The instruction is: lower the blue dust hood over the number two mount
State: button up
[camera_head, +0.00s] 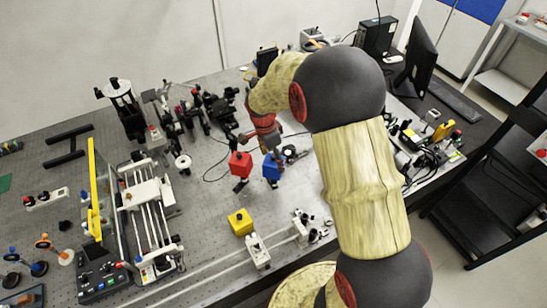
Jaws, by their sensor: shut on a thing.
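The blue dust hood (271,168) is a small blue block near the middle of the bench. My gripper (270,153) reaches down from above and is shut on the hood's top. A dark piece shows just below the hood's lower edge; I cannot tell whether the hood is around it or above it. A red hood (240,164) sits on a dark post to the left of the blue one. A yellow hood (240,222) stands nearer the front. No mount number can be read from here.
Several optical parts (205,110) crowd the bench behind and to the left. A rail assembly (150,215) and a yellow-framed panel (95,190) stand at the left. Small white mounts (258,250) are in front. Bare bench (205,190) lies left of the red hood.

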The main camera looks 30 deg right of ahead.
jog(key=shift+f+b, duration=0.55)
jog(key=shift+f, duration=0.05)
dwell(0.6)
jog(key=o, duration=1.1)
jog(key=shift+c, duration=0.2)
jog(key=shift+o, duration=0.4)
jog(key=shift+r, duration=0.1)
notch_tip(320, 180, up, 12)
jog(key=a, duration=0.1)
jog(key=shift+a, duration=0.4)
